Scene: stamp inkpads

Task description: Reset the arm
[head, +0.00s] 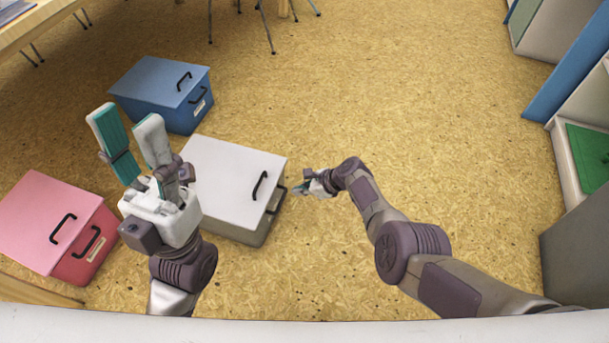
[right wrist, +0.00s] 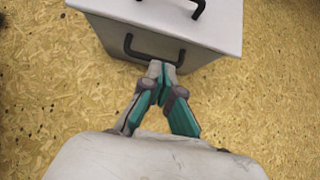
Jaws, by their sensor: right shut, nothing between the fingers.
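My left gripper (head: 128,140) is raised at the left of the head view, with its two teal-lined fingers apart and nothing between them. My right gripper (head: 300,188) is low, beside the handle side of the white box (head: 215,165) in the head view. In the right wrist view my right gripper (right wrist: 162,72) has its fingertips together and empty. They appear close to the front handle (right wrist: 152,52) of the white box (right wrist: 215,28); I cannot tell whether they touch it. The white box's lid looks closed.
A blue box (head: 150,85) stands behind the white box, and a pink box (head: 50,215) stands at the left. A table (head: 35,25) is at the upper left. Shelving (head: 575,110) with a green item (head: 588,155) lines the right. The floor (head: 400,100) between is clear.

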